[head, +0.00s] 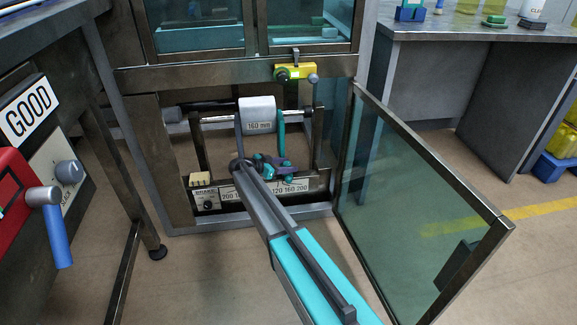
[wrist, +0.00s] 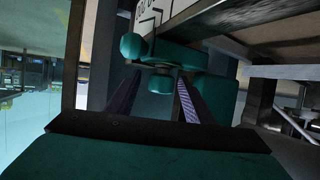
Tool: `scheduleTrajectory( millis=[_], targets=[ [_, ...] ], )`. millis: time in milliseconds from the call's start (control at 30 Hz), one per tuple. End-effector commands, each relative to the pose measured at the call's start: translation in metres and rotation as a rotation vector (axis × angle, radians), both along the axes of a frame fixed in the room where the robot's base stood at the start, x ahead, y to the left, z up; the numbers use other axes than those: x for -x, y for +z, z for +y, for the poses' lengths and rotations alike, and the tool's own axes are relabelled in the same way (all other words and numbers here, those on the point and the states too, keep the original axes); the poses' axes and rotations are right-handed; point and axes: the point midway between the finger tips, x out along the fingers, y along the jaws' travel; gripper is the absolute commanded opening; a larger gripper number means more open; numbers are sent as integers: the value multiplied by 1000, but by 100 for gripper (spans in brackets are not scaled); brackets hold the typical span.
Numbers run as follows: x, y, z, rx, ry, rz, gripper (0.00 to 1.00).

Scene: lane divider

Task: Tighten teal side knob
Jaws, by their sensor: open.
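The teal lane divider (head: 281,130) stands upright inside the open cabinet, over a scale rail (head: 262,193) printed with numbers. Its lower end has teal knob parts (head: 287,163), partly hidden by my gripper (head: 270,165). In the wrist view, a rounded teal knob (wrist: 131,46) sits at the upper left of a teal block (wrist: 180,56). A short teal stub (wrist: 160,82) shows below the block. My gripper (wrist: 158,92) is open, with its two fingers on either side of the stub. I cannot tell whether they touch it.
A white roll (head: 257,115) marked 160 mm hangs behind the divider. The glass door (head: 420,190) stands open on the right of my arm. A bench with a red unit (head: 15,200) is at the left. A yellow block (head: 295,71) is above the opening.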

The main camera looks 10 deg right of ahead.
Motion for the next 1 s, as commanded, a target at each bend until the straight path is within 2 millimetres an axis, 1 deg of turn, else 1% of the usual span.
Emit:
scheduleTrajectory(
  millis=[267,800,1000],
  targets=[
    [9,12,20,0,2,-1,48],
    [44,44,91,0,1,0,48],
    [52,51,109,0,0,1,48]
  ],
)
